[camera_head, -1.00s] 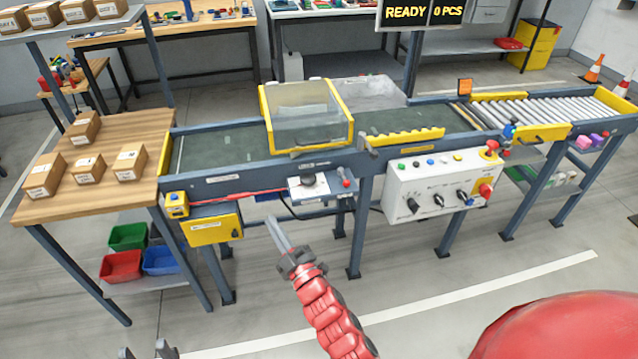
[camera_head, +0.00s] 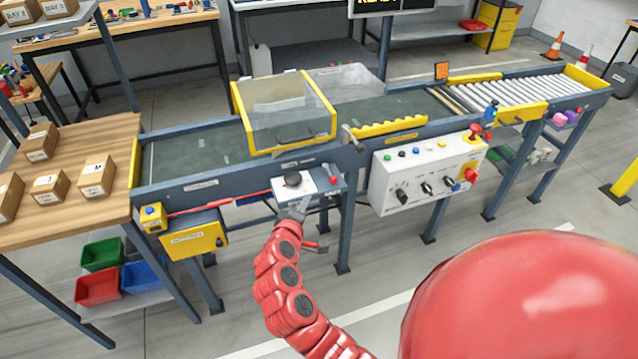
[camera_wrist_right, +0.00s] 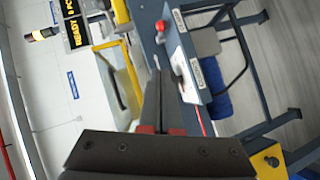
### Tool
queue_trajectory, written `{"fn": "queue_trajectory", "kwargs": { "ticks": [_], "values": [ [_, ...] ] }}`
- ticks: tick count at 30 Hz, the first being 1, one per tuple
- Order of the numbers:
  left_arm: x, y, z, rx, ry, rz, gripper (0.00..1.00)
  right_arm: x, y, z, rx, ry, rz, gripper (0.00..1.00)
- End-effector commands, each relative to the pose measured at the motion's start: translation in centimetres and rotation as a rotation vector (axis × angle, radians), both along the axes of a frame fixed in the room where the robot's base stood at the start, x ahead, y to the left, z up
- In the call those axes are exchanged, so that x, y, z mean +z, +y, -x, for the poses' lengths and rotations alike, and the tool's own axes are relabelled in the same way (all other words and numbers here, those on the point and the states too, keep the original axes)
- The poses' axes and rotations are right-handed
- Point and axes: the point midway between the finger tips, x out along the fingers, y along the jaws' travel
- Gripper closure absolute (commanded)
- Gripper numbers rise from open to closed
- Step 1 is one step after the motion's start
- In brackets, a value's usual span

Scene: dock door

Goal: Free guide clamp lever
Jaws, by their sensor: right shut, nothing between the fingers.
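A small grey lever (camera_head: 352,138) stands on the conveyor's front rail at the left end of the yellow toothed guide (camera_head: 390,126); I take it for the guide clamp lever, but cannot tell whether it is clamped. My right gripper (camera_head: 296,208) is shut and empty, at the front edge of the small white panel (camera_head: 310,184), below and left of that lever. Its closed fingers (camera_wrist_right: 166,88) point toward the panel in the right wrist view; contact cannot be told. My left gripper is not in view.
A clear cover with a yellow frame (camera_head: 325,105) stands over the belt. A white control box (camera_head: 425,175) with knobs and a red button juts out at right. A yellow box (camera_head: 197,240) hangs at left. A wooden table (camera_head: 75,205) holds cartons.

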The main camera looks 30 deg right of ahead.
Motion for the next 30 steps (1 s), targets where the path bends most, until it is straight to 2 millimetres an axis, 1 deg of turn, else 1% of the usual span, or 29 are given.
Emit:
{"fn": "queue_trajectory", "kwargs": {
  "ticks": [8,13,16,21,27,30],
  "values": [
    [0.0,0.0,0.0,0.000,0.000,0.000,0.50,0.0,0.0,-0.1,0.003,-0.001,0.000,1.00],
    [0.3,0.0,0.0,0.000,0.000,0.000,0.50,-0.2,-1.0,-1.0,0.002,-0.002,0.000,1.00],
    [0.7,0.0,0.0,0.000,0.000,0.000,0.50,-0.7,-2.3,-2.1,-0.001,0.000,-0.001,1.00],
    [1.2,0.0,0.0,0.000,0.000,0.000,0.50,-1.7,-4.8,-4.4,-0.001,0.000,0.001,1.00],
    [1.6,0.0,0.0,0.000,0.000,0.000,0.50,-2.7,-7.3,-6.7,0.000,0.000,-0.001,1.00],
    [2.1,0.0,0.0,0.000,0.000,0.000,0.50,-3.4,-8.8,-6.4,0.001,0.002,-0.001,1.00]
  ]
}}
